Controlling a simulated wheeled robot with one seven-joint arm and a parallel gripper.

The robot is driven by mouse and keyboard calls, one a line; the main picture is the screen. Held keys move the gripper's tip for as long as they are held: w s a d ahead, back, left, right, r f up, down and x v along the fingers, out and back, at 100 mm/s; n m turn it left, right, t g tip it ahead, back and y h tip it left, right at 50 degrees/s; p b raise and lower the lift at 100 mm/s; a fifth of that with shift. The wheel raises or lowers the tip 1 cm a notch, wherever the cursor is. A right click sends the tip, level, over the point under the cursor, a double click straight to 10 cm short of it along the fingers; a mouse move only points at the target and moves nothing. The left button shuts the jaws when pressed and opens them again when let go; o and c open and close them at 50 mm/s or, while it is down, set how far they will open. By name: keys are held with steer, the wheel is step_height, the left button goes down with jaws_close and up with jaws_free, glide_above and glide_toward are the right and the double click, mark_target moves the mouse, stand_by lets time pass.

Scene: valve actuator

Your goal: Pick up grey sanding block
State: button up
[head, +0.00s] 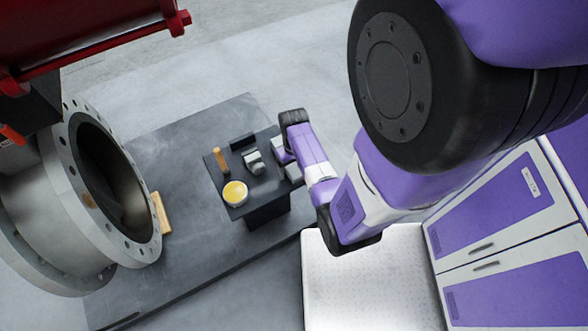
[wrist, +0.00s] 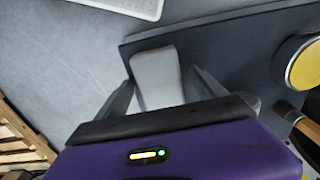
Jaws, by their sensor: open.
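The grey sanding block (wrist: 158,72) is a pale, rounded block at the edge of a dark tabletop (wrist: 230,50) in the wrist view. My gripper (wrist: 163,84) is open, with one finger on either side of the block's near part. Whether the fingers touch it cannot be told. In the head view my gripper (head: 283,158) is at the right edge of the small black table (head: 224,207). A pale piece (head: 293,173) beside it appears to be the block, partly hidden by my arm.
On the table stand a round yellow-topped can (head: 235,193), a wooden-handled tool (head: 220,158), a grey metal part (head: 254,162) and a black block (head: 242,141). A large flanged pipe (head: 75,190) stands at left. A wooden pallet (wrist: 22,130) shows at left in the wrist view.

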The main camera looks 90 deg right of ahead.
mark_target(294, 167)
steer(key=shift+c, duration=0.2)
steer(key=c, duration=1.5)
steer(key=shift+c, duration=0.2)
steer(key=shift+r, duration=0.15)
step_height(294, 167, up, 20)
steer(key=p, duration=0.1)
